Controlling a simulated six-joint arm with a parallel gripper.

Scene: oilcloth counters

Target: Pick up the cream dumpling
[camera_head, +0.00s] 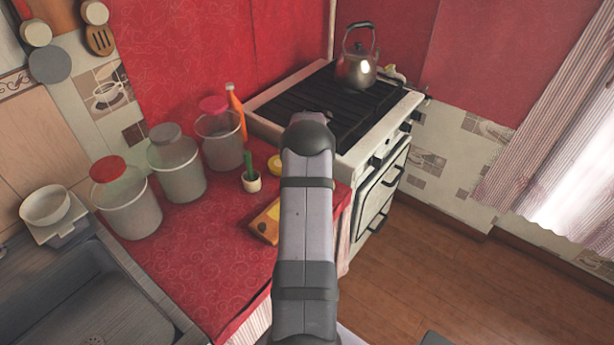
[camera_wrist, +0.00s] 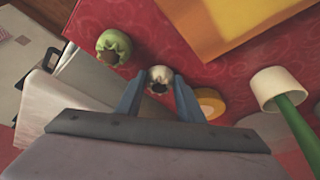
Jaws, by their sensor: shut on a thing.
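The cream dumpling (camera_wrist: 159,74) is pale and round, with a dark opening ringed by pleats facing the wrist camera. It sits between the tips of the two blue fingers of my gripper (camera_wrist: 160,82), which is shut on it. The red patterned cloth shows behind it, and I cannot tell whether it touches the cloth. A green dumpling (camera_wrist: 115,46) of similar shape lies to its left in the wrist view. In the head view my arm hides the cream dumpling and the fingers.
A yellow-orange round item (camera_wrist: 211,103) and a white pot with a green stem (camera_wrist: 270,84) are right of the fingers. Several lidded canisters (camera_head: 176,166) stand left on the red counter (camera_head: 208,235); a stove (camera_head: 352,140) with a kettle (camera_head: 355,70) stands behind.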

